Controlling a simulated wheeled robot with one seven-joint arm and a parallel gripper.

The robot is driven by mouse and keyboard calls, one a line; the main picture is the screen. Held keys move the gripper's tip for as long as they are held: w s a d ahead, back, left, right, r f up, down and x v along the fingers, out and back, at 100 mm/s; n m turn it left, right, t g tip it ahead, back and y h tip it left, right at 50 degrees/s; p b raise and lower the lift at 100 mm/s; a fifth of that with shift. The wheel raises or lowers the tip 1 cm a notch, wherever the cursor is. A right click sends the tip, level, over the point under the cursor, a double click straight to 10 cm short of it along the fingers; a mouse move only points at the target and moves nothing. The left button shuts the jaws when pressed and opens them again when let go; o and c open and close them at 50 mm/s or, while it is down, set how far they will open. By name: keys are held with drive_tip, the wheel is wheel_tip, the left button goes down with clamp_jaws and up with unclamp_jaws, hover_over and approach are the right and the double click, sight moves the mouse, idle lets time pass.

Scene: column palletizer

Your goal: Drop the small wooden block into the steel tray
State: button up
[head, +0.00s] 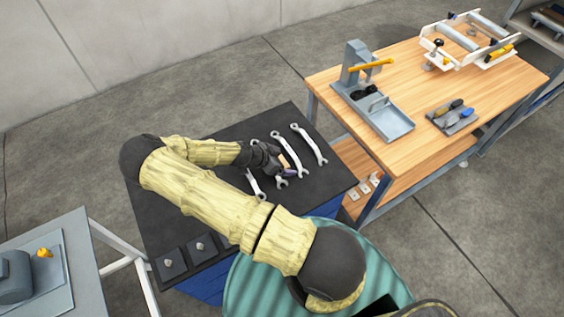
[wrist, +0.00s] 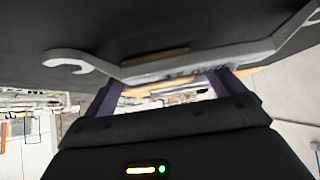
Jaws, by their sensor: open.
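A small tan wooden block (head: 284,160) is at my gripper, over the black top of the cart. The wrist view shows a thin tan strip of it (wrist: 155,54) beside a wrench; the rest is hidden. My gripper (head: 287,170) is low among the wrenches. In the wrist view its two purple fingers (wrist: 166,86) are apart, with a silver wrench (wrist: 200,63) across their tips. I cannot tell whether the block lies between the fingers. A shallow grey steel tray (head: 391,125) is at the front of the press stand on the wooden bench, right of the cart.
Several wrenches (head: 309,145) lie on the black cart top (head: 180,215). The wooden bench (head: 425,85) also holds a grey tool pad (head: 455,117) with screwdrivers and a white fixture (head: 470,40). A grey machine table (head: 80,295) is at the lower left.

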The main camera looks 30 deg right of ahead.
sight(282, 160)
drive_tip(key=c, duration=1.1)
drive_tip(key=shift+r, duration=0.2)
drive_tip(key=shift+c, duration=0.2)
wheel_tip(282, 160, up, 10)
drive_tip(key=b, duration=0.3)
drive_tip(key=shift+f, duration=0.15)
